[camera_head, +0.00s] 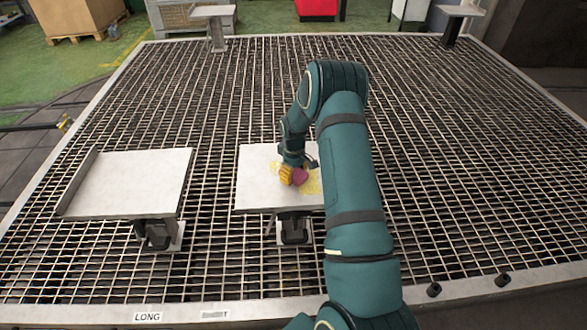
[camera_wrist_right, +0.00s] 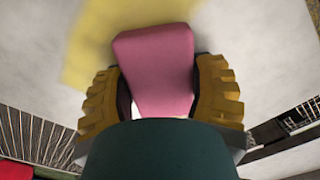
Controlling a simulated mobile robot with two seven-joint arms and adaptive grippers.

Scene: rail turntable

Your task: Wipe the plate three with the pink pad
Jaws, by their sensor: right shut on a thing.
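The pink pad (camera_head: 300,176) is between the fingers of my right gripper (camera_head: 293,176), which is shut on it. In the right wrist view the pad (camera_wrist_right: 154,70) sits between the yellow ridged fingertips of my right gripper (camera_wrist_right: 158,98). The gripper is over a white plate (camera_head: 256,190) at the middle front of the grating. Yellow smears (camera_head: 312,184) lie on this plate, and a yellow patch shows beside the pad in the right wrist view (camera_wrist_right: 95,50). I cannot tell whether the pad touches the plate. My arm hides the plate's right side. My left gripper is not in view.
Another white plate (camera_head: 130,182) with a raised left edge stands on the left. Smaller raised plates stand at the back, one left of centre (camera_head: 212,12) and one at right (camera_head: 460,10). The metal grating (camera_head: 440,130) between them is open. Labels (camera_head: 147,317) mark the front edge.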

